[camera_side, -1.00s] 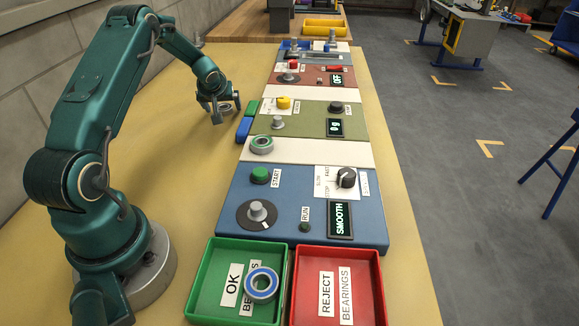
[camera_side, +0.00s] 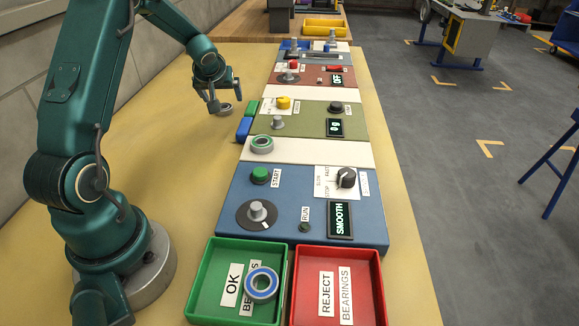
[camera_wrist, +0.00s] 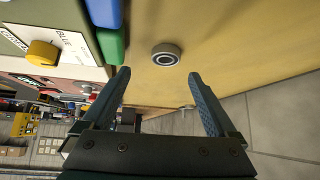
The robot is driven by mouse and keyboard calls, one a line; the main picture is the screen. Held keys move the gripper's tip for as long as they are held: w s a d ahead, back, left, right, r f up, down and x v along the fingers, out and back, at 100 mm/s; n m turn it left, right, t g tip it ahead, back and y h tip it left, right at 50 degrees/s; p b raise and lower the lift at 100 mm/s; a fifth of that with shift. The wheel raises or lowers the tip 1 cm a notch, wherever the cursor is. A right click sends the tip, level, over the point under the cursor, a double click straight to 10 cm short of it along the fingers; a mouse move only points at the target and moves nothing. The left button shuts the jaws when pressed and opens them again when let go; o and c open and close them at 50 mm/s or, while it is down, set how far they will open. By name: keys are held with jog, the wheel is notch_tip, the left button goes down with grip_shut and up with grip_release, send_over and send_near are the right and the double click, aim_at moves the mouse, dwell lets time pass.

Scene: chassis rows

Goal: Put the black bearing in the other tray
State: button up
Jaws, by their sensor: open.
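The black bearing (camera_wrist: 166,54), a dark ring with a pale inner ring, lies flat on the yellow bench top. In the side view it (camera_side: 225,109) sits beside my gripper (camera_side: 215,102). In the wrist view my gripper (camera_wrist: 158,76) is open and empty, with the bearing just beyond the fingertips and not between them. The green tray (camera_side: 199,291) labelled OK holds a blue-ringed bearing (camera_side: 261,284). The red tray (camera_side: 374,285) labelled REJECT BEARINGS stands to its right and looks empty.
A green-ringed bearing (camera_side: 262,144) rests on a white strip between the panels. Green (camera_side: 252,107) and blue (camera_side: 244,128) blocks edge the olive panel (camera_side: 300,121). The blue panel (camera_side: 285,215) carries knobs.

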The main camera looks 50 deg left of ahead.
jog(key=s+d+r+m+t+h, duration=0.1)
jog(key=s+d+r+m, duration=0.1)
jog(key=d+r, duration=0.45)
jog(key=s+d+r+m+h, duration=0.15)
jog(key=d+r, duration=0.25)
jog(key=d, duration=0.6)
jog(key=s+d+m+h, duration=0.1)
jog(key=s+d+m, duration=0.3)
jog(key=s+d, duration=0.3)
jog(key=shift+s+d+r+h, duration=0.35)
jog(key=shift+s+d+r, duration=0.05)
jog(key=shift+d, duration=0.75)
jog(key=shift+o, duration=0.5)
jog(key=s+d+f+m+h, duration=0.1)
jog(key=s+d+m+h, duration=0.1)
jog(key=s+d, duration=0.4)
jog(key=shift+s+d+f+m+h, duration=0.2)
jog(key=shift+s+m+h, duration=0.1)
jog(key=shift+s+m, duration=0.3)
jog(key=shift+w+r, duration=0.1)
